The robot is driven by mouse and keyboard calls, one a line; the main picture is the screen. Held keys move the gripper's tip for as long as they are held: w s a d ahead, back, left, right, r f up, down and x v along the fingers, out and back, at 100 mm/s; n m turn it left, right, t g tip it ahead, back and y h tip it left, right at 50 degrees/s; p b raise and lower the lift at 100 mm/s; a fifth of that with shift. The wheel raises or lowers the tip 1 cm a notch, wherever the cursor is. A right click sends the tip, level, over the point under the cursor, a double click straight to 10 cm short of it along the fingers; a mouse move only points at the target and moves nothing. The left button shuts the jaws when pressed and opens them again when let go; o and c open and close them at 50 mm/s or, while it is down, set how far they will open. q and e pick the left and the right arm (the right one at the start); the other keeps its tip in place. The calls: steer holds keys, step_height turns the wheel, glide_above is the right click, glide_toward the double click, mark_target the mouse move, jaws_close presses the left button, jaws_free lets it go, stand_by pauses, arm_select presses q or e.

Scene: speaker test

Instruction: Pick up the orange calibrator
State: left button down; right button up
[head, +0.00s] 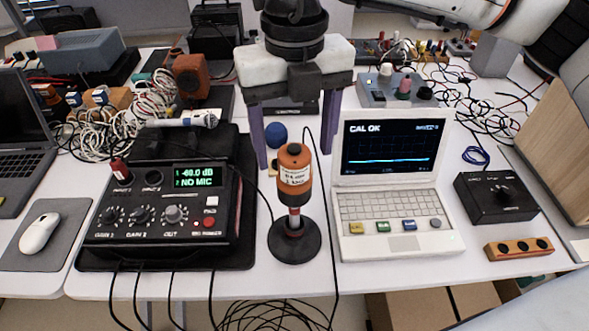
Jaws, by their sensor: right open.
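The orange calibrator (293,188) is an upright orange cylinder with a white label and a dark spot near its top. It sits on a short stem above a round black base (294,243) on the white table. My right gripper (293,157) comes down from above, its two purple fingers apart. In the picture the fingertips lie to either side of the calibrator's top. I cannot tell whether they are level with it in depth; no contact shows. My left gripper is not in view.
Left of the calibrator stands a black audio box (160,215) reading "NO MIC". Right of it is an open white laptop (395,190) reading "CAL OK". A blue ball (276,135) lies behind. A black cable runs down beside the calibrator. Tangled cables (140,118) fill the back left.

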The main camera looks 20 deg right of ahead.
steer(key=shift+w+f+p, duration=0.1)
steer(key=shift+f+p, duration=0.45)
steer(key=shift+f, duration=2.5)
steer(key=shift+r, duration=0.1)
steer(key=c, duration=1.3)
